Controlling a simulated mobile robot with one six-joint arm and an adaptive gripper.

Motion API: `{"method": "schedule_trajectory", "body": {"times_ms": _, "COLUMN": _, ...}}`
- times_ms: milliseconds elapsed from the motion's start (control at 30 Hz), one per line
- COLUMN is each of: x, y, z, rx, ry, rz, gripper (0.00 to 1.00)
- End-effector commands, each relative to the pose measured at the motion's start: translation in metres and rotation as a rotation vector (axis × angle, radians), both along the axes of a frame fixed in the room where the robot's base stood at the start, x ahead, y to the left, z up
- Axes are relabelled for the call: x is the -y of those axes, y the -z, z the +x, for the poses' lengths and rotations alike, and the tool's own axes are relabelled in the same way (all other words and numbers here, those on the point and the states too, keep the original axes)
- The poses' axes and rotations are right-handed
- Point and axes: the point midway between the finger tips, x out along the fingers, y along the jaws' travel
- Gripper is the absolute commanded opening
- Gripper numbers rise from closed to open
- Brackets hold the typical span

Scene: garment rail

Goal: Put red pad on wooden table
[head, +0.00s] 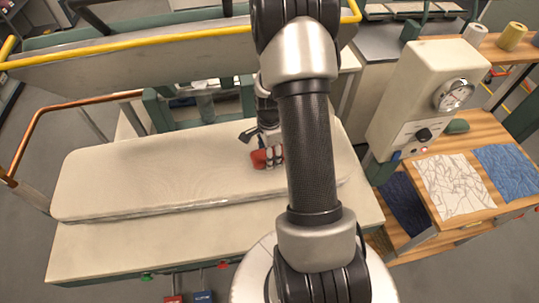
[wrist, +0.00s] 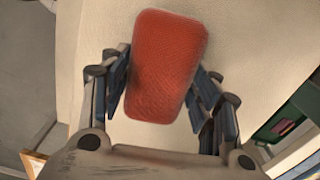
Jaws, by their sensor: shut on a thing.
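The red pad (head: 259,158) shows in the head view over the white padded board, partly hidden by my gripper (head: 270,150). In the wrist view the red pad (wrist: 167,65) is a rounded rectangle between the two fingers of my gripper (wrist: 166,95), which is shut on it. Whether the pad touches the board's surface I cannot tell. The wooden table (head: 480,132) is at the right of the head view, with a white patterned sheet (head: 455,185) and a blue cloth (head: 508,168) on its top.
The white padded board (head: 150,175) lies on a pale bench (head: 110,245). A cream machine with a dial (head: 425,95) stands at the wooden table's left end. A yellow rail (head: 150,35) and a copper-coloured rail (head: 60,110) run behind and left. Thread cones (head: 512,36) stand at the back right.

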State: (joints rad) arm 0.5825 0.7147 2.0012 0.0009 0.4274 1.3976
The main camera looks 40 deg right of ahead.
Motion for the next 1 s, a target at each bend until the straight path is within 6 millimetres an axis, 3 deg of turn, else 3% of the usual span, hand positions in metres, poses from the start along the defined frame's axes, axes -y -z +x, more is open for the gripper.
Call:
{"method": "schedule_trajectory", "body": {"times_ms": 300, "x": 0.001, "y": -0.066, "z": 0.001, "rx": 0.005, "ry": 0.0, "rz": -0.003, "gripper": 0.29}}
{"method": "schedule_trajectory", "body": {"times_ms": 500, "x": 0.001, "y": -0.086, "z": 0.001, "rx": 0.003, "ry": 0.0, "rz": -0.003, "gripper": 0.29}}
{"method": "schedule_trajectory", "body": {"times_ms": 667, "x": -0.002, "y": -0.087, "z": 0.002, "rx": 0.001, "ry": -0.018, "rz": -0.002, "gripper": 0.29}}
{"method": "schedule_trajectory", "body": {"times_ms": 767, "x": -0.014, "y": -0.082, "z": 0.008, "rx": 0.002, "ry": -0.115, "rz": -0.002, "gripper": 0.29}}
{"method": "schedule_trajectory", "body": {"times_ms": 867, "x": -0.038, "y": -0.073, "z": 0.019, "rx": 0.002, "ry": -0.314, "rz": -0.001, "gripper": 0.29}}
{"method": "schedule_trajectory", "body": {"times_ms": 1000, "x": -0.088, "y": -0.057, "z": 0.035, "rx": 0.003, "ry": -0.726, "rz": 0.0, "gripper": 0.29}}
